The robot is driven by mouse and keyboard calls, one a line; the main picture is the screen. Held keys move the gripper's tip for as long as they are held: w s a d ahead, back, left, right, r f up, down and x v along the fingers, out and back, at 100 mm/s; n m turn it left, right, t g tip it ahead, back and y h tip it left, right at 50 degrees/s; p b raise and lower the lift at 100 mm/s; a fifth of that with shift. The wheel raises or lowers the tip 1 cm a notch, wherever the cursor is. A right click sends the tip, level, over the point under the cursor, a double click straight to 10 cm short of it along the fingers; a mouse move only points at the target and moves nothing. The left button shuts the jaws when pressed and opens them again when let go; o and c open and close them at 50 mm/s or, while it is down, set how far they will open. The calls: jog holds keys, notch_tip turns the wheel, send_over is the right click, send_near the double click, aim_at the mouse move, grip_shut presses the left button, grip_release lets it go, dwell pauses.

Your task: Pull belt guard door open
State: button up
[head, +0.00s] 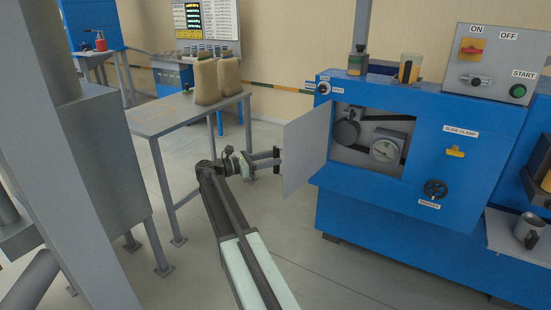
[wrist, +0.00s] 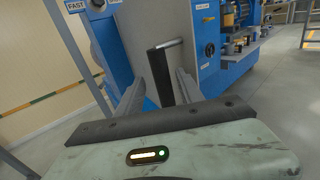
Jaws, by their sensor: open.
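The belt guard door (head: 306,148) is a light grey panel on the blue machine. It stands swung out to the left, with the belt opening (head: 370,140) exposed. In the wrist view the door's grey face (wrist: 145,25) fills the upper middle, with a dark bar handle (wrist: 160,76) on it. My gripper (head: 272,160) is on the left side of the door, close to its outer face. In the wrist view my gripper (wrist: 160,92) is open, and the handle appears between its two fingers. I cannot tell whether a finger touches it.
A knob (head: 435,188) and yellow slide clamp (head: 454,152) are on the machine's front. A grey table (head: 165,125) with two sacks stands left of my arm. A grey post is at far left. Floor below the door is clear.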

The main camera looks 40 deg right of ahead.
jog(key=v, duration=0.5)
jog(key=shift+w+a, duration=0.1)
jog(key=shift+a, duration=0.2)
